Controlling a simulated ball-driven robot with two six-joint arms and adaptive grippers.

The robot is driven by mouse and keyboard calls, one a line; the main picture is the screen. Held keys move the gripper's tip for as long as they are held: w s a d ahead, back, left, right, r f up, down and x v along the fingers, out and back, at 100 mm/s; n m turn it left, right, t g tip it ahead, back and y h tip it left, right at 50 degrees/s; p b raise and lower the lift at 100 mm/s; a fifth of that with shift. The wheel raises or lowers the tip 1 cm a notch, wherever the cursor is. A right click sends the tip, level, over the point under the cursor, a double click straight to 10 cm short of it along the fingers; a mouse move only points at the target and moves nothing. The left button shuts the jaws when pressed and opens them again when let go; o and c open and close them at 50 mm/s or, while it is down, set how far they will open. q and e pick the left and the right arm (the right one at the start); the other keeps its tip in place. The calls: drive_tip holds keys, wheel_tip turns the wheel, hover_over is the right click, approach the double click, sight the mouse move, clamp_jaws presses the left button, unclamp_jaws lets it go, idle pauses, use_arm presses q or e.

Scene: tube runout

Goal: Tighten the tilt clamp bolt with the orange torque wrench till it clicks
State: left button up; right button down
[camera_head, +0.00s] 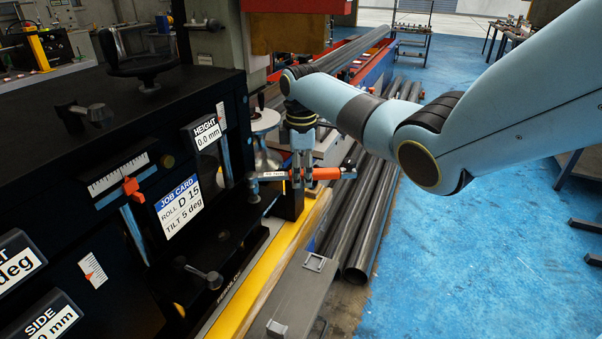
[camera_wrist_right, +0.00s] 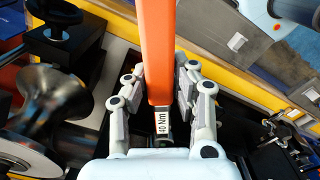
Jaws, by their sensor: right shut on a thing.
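The orange torque wrench (camera_head: 328,173) lies roughly level in the head view, its dark head end at the left beside the black machine's edge. My right gripper (camera_head: 301,174) is shut around the wrench. In the right wrist view the wrench's orange body (camera_wrist_right: 158,45) runs between the fingers of my right gripper (camera_wrist_right: 160,92), and a "40 Nm" label shows on it. The tilt clamp bolt cannot be made out clearly, and I cannot tell whether the wrench head is seated on it. My left gripper is not in view.
The black machine (camera_head: 110,90) with scales and a job card (camera_head: 179,207) reading "ROLL D 15, TILT 5 deg" fills the left. A metal roller (camera_wrist_right: 52,100) stands close beside my right gripper. Dark tubes (camera_head: 372,225) lie on the right. Blue floor (camera_head: 480,250) is open beyond.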

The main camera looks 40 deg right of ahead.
drive_tip(key=shift+f+b, duration=0.6)
drive_tip(key=shift+f, duration=0.4)
drive_tip(key=shift+s+a+r+m+p, duration=0.15)
drive_tip(key=shift+s+a+m+p, duration=0.2)
drive_tip(key=shift+p, duration=0.5)
drive_tip(key=shift+s+a+m+p, duration=0.1)
drive_tip(key=shift+m+p, duration=0.25)
drive_tip(key=shift+p, duration=0.25)
drive_tip(key=s+a+m+p, duration=0.2)
drive_tip(key=a+m+p, duration=0.3)
drive_tip(key=a+m, duration=0.5)
drive_tip(key=shift+s+a+m+p, duration=0.3)
drive_tip(key=shift+s+a+m, duration=0.1)
drive_tip(key=shift+m, duration=0.5)
idle(1.2)
